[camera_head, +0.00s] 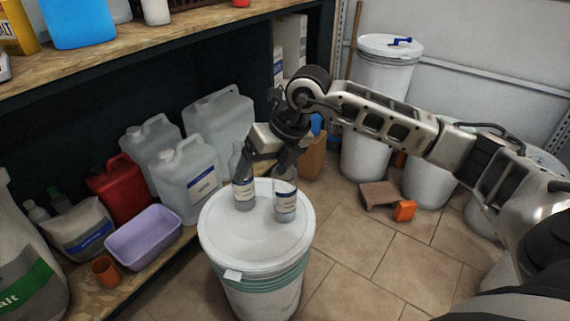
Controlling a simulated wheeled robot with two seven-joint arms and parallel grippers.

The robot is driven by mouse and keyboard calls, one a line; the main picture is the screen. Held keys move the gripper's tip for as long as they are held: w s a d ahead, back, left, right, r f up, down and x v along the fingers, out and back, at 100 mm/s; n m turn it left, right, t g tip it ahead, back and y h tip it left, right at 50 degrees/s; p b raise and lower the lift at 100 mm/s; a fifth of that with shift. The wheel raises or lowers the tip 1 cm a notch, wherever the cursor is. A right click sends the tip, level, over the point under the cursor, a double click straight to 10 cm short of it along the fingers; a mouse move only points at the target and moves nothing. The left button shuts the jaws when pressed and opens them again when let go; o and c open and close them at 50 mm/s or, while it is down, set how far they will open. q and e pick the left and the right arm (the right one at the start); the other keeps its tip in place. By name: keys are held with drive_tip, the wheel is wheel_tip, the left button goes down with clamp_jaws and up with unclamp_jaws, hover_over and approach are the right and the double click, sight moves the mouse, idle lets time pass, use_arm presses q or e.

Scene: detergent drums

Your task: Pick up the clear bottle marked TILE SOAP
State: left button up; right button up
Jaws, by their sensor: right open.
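Two clear bottles stand upright on the white lid of a drum (222,240). The left bottle (243,193) has a narrow neck and a pale label with a dark band. The right bottle (286,205) has a similar label, and its top is hidden behind a finger of my gripper. The label words are too small to read, so I cannot tell which is TILE SOAP. My right gripper (265,170) reaches in from the right, pointing down, open, with its fingers spread at the upper parts of the bottles. I cannot tell whether it touches either. My left gripper is out of view.
A shelf at left holds large jugs (187,182), a red can (117,190), a purple tub (143,237) and an orange cup (104,270). An upper shelf board (170,45) overhangs them.

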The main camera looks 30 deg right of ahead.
drive_tip(key=w+d+r+m+h+p, duration=0.1)
drive_tip(key=w+d+r+m+h, duration=0.2)
drive_tip(key=d, duration=0.6)
drive_tip(key=h+b, duration=0.1)
hover_over(285, 187)
drive_tip(key=w+d, duration=0.1)
drive_tip(key=d, duration=0.1)
drive_tip(key=shift+n+t, duration=0.3)
drive_tip(key=shift+n, duration=0.1)
wheel_tip(285, 187, down, 7)
drive_tip(key=shift+d+f, duration=0.1)
drive_tip(key=shift+f, duration=0.05)
drive_tip(key=x, duration=0.3)
drive_tip(key=a+b+x, duration=0.1)
drive_tip(key=x, duration=0.1)
drive_tip(key=shift+w+d+f, duration=0.1)
drive_tip(key=shift+f, duration=0.1)
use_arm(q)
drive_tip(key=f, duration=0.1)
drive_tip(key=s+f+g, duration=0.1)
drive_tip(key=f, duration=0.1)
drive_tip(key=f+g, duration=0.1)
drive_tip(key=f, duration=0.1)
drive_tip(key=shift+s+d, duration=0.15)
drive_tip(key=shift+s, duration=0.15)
use_arm(e)
drive_tip(key=shift+w+d+f, duration=0.1)
drive_tip(key=shift+w+f, duration=0.1)
drive_tip(key=shift+f, duration=0.2)
